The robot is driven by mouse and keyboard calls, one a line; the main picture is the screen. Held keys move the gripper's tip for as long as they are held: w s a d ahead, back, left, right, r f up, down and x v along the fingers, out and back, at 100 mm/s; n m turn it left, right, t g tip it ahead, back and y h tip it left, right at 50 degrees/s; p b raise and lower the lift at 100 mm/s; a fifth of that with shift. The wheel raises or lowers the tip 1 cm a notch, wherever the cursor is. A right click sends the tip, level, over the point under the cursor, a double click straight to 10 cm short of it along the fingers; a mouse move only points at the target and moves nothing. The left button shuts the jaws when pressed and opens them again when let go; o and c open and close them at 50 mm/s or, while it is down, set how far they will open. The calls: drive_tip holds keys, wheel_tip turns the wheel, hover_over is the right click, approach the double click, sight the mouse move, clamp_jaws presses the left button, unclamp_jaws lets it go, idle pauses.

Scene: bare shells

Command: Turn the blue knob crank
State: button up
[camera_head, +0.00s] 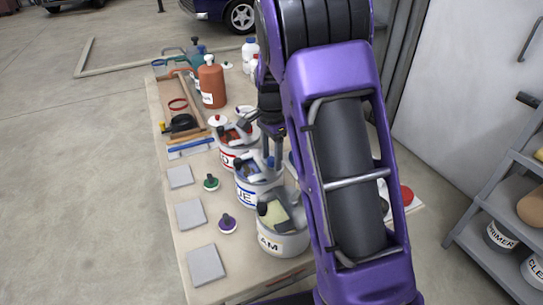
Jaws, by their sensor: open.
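My gripper (271,158) points down over the can with blue lettering (246,190), partly hidden behind my purple arm. Its jaws look open, with nothing clearly between them. I cannot make out a blue knob crank for certain. A small patch of blue (291,160) shows just right of the gripper, beside my arm, and I cannot tell what it belongs to. A green knob (210,182) and a purple knob (227,223) stand on the table, left of the cans. My arm hides the table's right side.
The pale table (190,240) also holds a red-lettered can (228,152), a can marked "AM" (284,240), grey square plates (205,264) and a brown pump bottle (211,84). A shelf (490,262) with cans stands at right. Floor is clear at left.

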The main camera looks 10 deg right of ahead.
clamp_jaws()
idle(0.5)
